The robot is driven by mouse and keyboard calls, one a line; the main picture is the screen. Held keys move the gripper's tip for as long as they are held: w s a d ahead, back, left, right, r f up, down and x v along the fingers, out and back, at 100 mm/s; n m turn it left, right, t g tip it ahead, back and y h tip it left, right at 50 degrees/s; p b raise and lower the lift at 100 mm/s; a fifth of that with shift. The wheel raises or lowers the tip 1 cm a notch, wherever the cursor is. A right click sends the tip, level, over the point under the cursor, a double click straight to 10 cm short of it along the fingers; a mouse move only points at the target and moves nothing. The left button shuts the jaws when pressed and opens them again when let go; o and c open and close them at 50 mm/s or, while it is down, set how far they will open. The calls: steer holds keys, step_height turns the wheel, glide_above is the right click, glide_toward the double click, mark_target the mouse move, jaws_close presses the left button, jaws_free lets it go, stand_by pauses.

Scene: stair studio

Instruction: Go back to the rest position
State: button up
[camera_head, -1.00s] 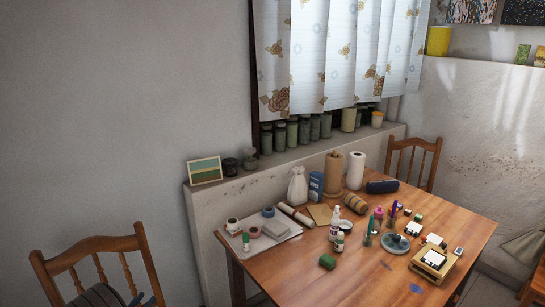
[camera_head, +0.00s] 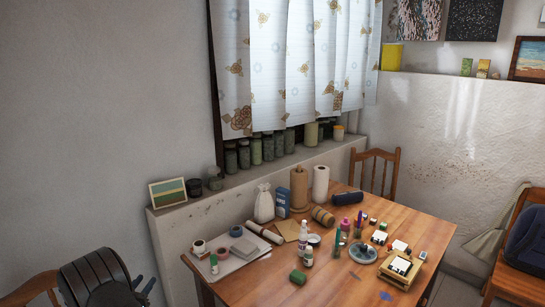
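What looks like my gripper (camera_head: 143,288) is at the bottom left of the head view, beside a dark ribbed part of my arm. It is in front of a wooden chair, left of the table and apart from it. It is small and cut off by the lower edge, so whether its fingers are open or shut cannot be made out. No held object can be seen. The wooden table (camera_head: 335,287) stands to the right.
Chairs stand behind (camera_head: 375,170), at right (camera_head: 515,285) and lower left (camera_head: 30,290). Jars line the sill.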

steer(key=w+d+r, duration=0.5)
steer(key=d+r, duration=0.4)
steer(key=d, duration=0.3)
steer(key=shift+w, duration=0.4)
steer(key=shift+r, duration=0.1)
